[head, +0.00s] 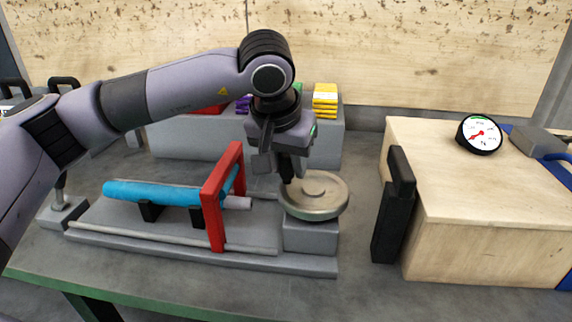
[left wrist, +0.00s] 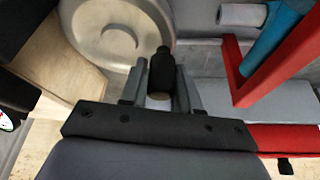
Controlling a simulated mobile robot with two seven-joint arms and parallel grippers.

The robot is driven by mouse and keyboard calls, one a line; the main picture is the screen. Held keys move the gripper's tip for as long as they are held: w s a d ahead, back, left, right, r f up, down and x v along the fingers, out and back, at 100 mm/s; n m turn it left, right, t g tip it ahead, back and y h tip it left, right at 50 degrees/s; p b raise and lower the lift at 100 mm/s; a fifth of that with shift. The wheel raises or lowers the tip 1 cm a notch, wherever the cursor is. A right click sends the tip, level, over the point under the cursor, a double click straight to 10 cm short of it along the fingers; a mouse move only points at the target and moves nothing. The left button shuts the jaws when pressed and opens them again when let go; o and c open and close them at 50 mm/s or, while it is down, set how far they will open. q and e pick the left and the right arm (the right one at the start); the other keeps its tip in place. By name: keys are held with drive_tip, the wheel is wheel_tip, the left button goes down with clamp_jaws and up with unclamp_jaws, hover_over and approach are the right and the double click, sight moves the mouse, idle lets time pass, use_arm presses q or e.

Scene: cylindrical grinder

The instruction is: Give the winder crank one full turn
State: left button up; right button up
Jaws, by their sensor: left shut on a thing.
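The winder crank is a round metal disc (head: 328,203) on a grey block at the right end of the winder. It also shows at the top left of the left wrist view (left wrist: 108,38). Its black upright handle (left wrist: 161,72) stands at the disc's rim. My left gripper (head: 286,172) reaches down over the disc's far left side. In the left wrist view its two fingers (left wrist: 160,92) are shut around the handle. In the head view the gripper mostly hides the handle. My right gripper is not in view.
A blue roll (head: 150,194) lies along the winder base, left of a red upright frame (head: 212,208) close to the crank. A grey bin (head: 190,140) stands behind.

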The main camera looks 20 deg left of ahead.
sight(311, 170)
use_arm(q)
drive_tip(key=m, duration=0.1)
drive_tip(key=w+m+h, duration=0.1)
drive_tip(key=m, duration=0.1)
drive_tip(key=w+m+p, duration=0.1)
drive_tip(key=shift+d+r+m+h, duration=0.1)
drive_tip(key=shift+d+m+h, duration=0.2)
drive_tip(key=shift+h, duration=0.1)
drive_tip(key=shift+w+d+m+g+h+p, duration=0.25)
drive_tip(key=shift+w+m+h+p, duration=0.05)
drive_tip(key=shift+m, duration=0.6)
drive_tip(key=shift+w+d+m+g+h+p, duration=0.2)
drive_tip(key=shift+w+m+g+h+p, duration=0.1)
drive_tip(key=shift+m, duration=0.6)
drive_tip(key=o, duration=1)
drive_tip(key=shift+c, duration=0.2)
drive_tip(key=v, duration=0.7)
